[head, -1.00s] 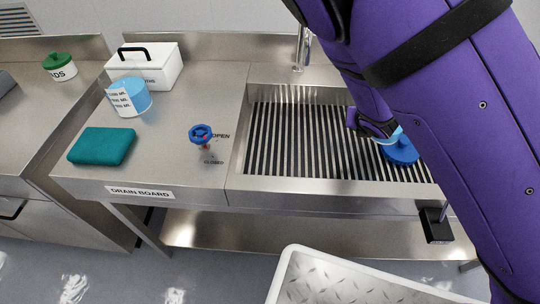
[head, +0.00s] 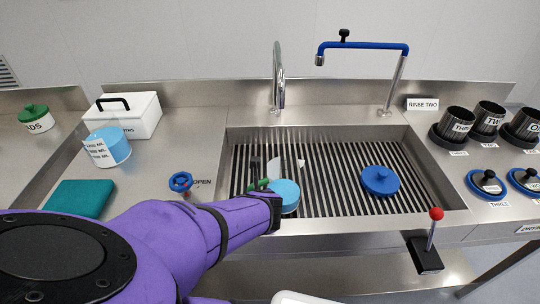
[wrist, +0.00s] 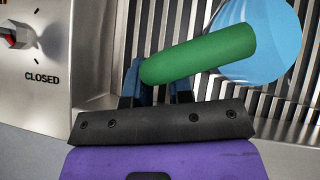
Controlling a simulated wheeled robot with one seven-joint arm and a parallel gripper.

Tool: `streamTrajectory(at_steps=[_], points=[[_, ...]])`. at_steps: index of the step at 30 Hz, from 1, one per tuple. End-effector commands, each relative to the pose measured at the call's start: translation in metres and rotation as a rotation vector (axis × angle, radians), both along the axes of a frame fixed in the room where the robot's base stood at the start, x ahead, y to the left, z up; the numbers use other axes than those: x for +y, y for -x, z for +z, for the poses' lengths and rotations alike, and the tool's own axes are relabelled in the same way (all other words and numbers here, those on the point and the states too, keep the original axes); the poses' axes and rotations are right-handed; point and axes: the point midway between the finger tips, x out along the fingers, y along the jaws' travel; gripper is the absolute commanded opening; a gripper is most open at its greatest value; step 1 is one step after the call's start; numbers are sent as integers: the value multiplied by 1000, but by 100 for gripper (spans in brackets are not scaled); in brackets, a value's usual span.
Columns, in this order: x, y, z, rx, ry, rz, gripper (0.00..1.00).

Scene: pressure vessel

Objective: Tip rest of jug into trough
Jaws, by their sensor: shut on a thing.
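My gripper (head: 264,187) is over the left part of the trough (head: 330,128), a steel basin with a slatted grate. It is shut on the green handle (wrist: 200,53) of a clear jug. Light blue liquid (head: 287,196) shows in the jug's lower part in the head view, with clear wall above it. In the wrist view the light blue part (wrist: 262,40) is at the upper right, past the handle's end. The jug looks roughly upright, but its exact tilt is hard to tell. No stream of liquid is visible.
A blue lid-like disc (head: 379,181) lies on the grate at right. A blue valve knob (head: 180,182) and a labelled container of blue liquid (head: 108,148) are on the left board. A tap (head: 279,80) and blue swing spout (head: 360,46) stand behind. A red-knobbed lever (head: 435,214) is at front right.

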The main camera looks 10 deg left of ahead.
Motion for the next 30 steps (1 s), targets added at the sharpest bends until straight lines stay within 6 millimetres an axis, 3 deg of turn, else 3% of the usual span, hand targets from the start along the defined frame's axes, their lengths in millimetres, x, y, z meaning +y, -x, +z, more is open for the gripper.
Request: streamTrajectory(at_steps=[11,30], points=[[-3,-2,5,29,-35,-4,0],[-17,-15,43,218,-247,-3,0]])
